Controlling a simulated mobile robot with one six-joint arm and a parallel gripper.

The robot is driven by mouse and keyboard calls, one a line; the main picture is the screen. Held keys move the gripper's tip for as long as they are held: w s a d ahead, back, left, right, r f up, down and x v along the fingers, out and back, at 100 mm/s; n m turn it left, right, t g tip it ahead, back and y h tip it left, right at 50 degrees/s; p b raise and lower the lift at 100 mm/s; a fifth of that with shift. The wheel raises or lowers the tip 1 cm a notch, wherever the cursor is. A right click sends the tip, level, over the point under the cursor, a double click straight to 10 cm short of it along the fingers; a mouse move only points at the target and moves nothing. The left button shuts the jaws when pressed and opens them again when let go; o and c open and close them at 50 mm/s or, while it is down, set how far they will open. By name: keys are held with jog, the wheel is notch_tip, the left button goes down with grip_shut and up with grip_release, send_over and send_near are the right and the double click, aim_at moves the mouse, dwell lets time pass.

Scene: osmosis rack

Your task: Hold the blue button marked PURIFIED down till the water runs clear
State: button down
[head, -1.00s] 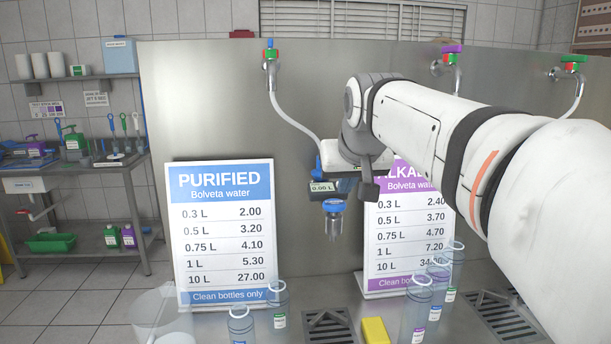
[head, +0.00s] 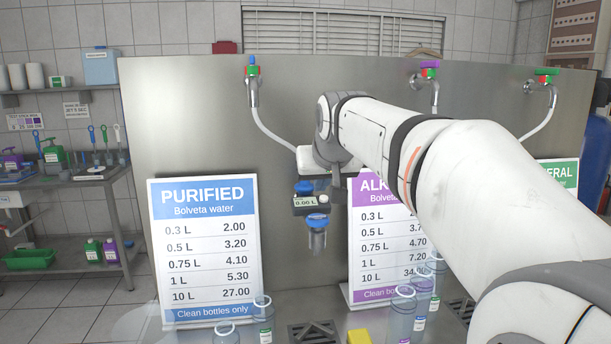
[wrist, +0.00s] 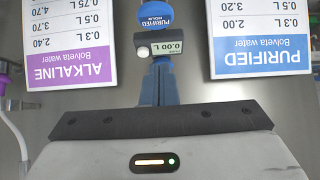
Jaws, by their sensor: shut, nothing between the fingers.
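The blue button (wrist: 156,18), marked PURIFIED and HOLD, is at the top of the wrist view, which is upside down; the frame edge cuts it off. In the head view the blue button (head: 317,218) sits just below a small display (head: 306,202) reading 0.00 L, above a clear spout (head: 317,239). My gripper (wrist: 161,66) is shut and empty, its blue fingers at the display's edge, on the side away from the button. It also shows in the head view (head: 304,188) just above the display. I cannot tell whether it touches. No running water shows.
The PURIFIED price sign (head: 202,245) stands left and the ALKALINE sign (head: 370,285) right, close to my arm. Clear bottles (head: 262,318), a drain grate (head: 311,333) and a yellow block (head: 359,337) are below. A hose (head: 270,130) runs down from the tap.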

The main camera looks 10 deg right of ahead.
aim_at(315, 215)
jog(key=w+f, duration=0.2)
jog(key=f, duration=0.1)
jog(key=w+f, duration=0.1)
jog(key=f, duration=0.1)
jog(key=shift+w+f, duration=0.1)
jog(key=shift+f, duration=1)
